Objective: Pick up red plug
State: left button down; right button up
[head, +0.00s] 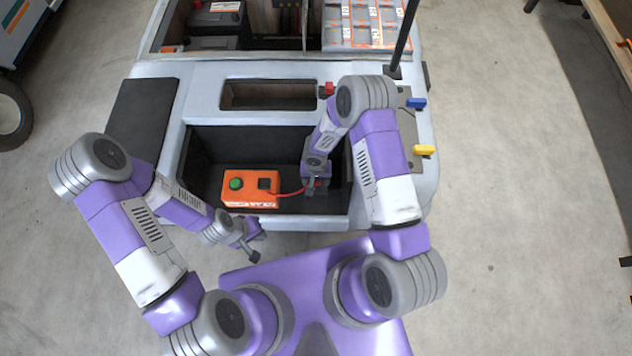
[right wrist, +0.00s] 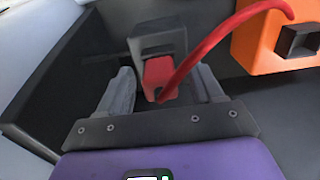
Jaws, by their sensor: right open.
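The red plug (right wrist: 160,78) is in the right wrist view, in front of a dark grey bracket (right wrist: 158,40). A red cable runs from it to the orange box (head: 250,189). In the head view the plug (head: 318,183) is mostly hidden by my right gripper (head: 312,188), which is in the cart's front bay. My right gripper (right wrist: 162,90) is open, with one finger on each side of the plug and a gap to each. My left gripper (head: 252,248) hangs outside the bay's front edge at the left; its jaw opening is unclear.
The orange box has a green button and a dark socket. The bay's walls (head: 205,133) surround it. A small red part (head: 327,89) sits on the ledge above. Blue (head: 416,102) and yellow (head: 424,150) handles are at the cart's right side, near a dark post (head: 405,35).

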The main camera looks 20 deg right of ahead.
jog(key=shift+f, duration=0.15)
grip_shut()
dwell(0.4)
notch_tip(320, 180, up, 9)
jog(key=p, duration=0.3)
jog(key=shift+f, duration=0.1)
jog(key=shift+r, duration=0.6)
